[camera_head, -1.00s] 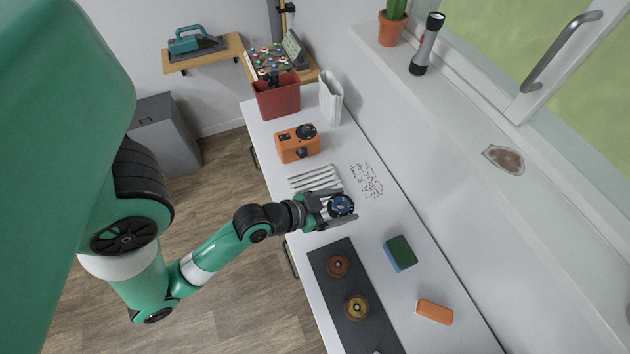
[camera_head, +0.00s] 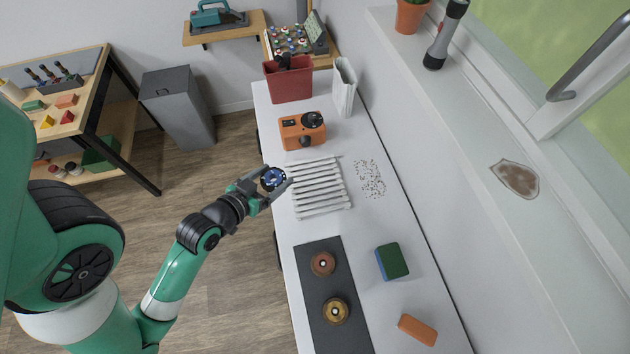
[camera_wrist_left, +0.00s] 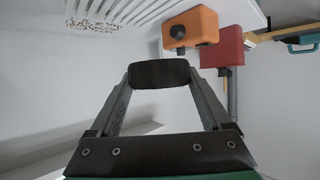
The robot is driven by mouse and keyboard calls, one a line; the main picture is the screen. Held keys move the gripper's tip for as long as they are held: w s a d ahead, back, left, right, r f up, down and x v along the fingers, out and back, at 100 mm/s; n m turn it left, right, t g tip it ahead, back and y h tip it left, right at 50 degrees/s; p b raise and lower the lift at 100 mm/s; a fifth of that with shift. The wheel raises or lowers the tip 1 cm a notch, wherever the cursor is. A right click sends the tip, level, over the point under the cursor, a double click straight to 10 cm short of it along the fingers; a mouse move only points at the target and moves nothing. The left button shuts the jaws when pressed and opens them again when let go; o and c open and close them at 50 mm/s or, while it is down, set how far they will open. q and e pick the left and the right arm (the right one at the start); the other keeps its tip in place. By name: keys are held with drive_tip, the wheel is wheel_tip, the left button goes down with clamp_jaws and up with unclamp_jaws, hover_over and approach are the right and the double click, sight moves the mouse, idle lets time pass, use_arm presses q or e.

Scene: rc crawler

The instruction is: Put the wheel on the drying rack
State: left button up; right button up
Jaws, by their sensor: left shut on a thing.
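The wheel (camera_head: 273,179), dark with a blue hub, is between the fingers of my left gripper (camera_head: 270,184), which is shut on it. In the left wrist view the wheel (camera_wrist_left: 159,74) shows as a black tread between the two fingertips. The drying rack (camera_head: 320,188) is a white slatted rack lying on the white counter. My left gripper and the wheel are at the rack's left side in the head view, near the counter's front edge. The height of the wheel above the counter is hard to tell. My right gripper is not in view.
A blue-green sponge (camera_head: 392,262) and an orange block (camera_head: 417,329) lie nearby. An orange device (camera_head: 302,131) stands beyond the rack.

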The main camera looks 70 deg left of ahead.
use_arm(q)
drive_tip(key=w+a+f, duration=0.1)
drive_tip(key=w+f, duration=0.2)
drive_tip(key=w, duration=0.5)
hover_over(316, 184)
wheel_tip(316, 184, down, 6)
drive_tip(key=shift+s+b, duration=0.1)
drive_tip(key=shift+b, duration=0.25)
drive_tip(key=shift+f, duration=1.6)
drive_tip(key=shift+f, duration=0.1)
